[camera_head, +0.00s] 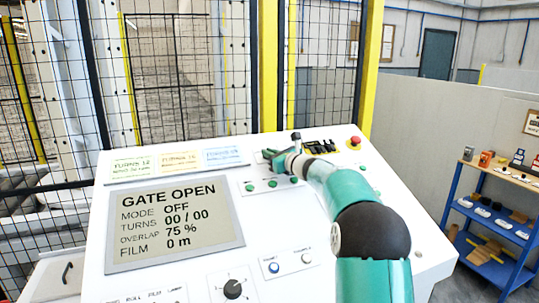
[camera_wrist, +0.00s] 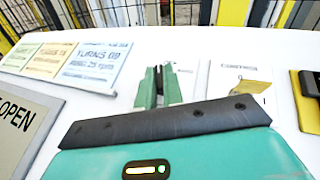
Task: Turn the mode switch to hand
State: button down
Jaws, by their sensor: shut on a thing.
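The display (camera_head: 175,222) on the white console reads GATE OPEN, MODE OFF, TURNS 00 / 00, OVERLAP 75 % and FILM 0 m. My gripper (camera_wrist: 158,82) is at the back of the console, just right of the paper cards, and its green fingers are shut on a small dark part between them. This part looks like the handle of the mode switch (camera_wrist: 158,70); its label and most of its body are hidden by the fingers. In the head view my gripper (camera_head: 271,155) reaches in from the right, and my wrist covers part of the console.
Three paper cards (camera_head: 178,159) stand left of my gripper. Green buttons (camera_head: 271,183), a red emergency stop (camera_head: 355,141) and a black rotary knob (camera_head: 233,289) are on the console. A mesh fence stands behind.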

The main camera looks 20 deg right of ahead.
jog(key=shift+w+d+f+n+g+y, duration=0.1)
jog(key=shift+n+g+y, duration=0.55)
jog(key=shift+n+y, duration=0.25)
jog(key=shift+d+f+n+g+y, duration=0.15)
jog(key=shift+n+g+y, duration=0.55)
jog(key=shift+n, duration=0.35)
jog(key=shift+w+d+f+n+g+y, duration=0.1)
jog(key=shift+n+g+y, duration=0.55)
jog(key=shift+n+y, duration=0.25)
jog(key=shift+n, duration=0.25)
jog(key=c, duration=1.5)
grip_release()
jog(key=shift+a+r, duration=0.1)
jog(key=shift+r, duration=0.05)
jog(key=shift+s+d+r, duration=0.15)
jog(key=shift+s+d, duration=0.1)
jog(key=v, duration=1.3)
jog(key=shift+d, duration=0.1)
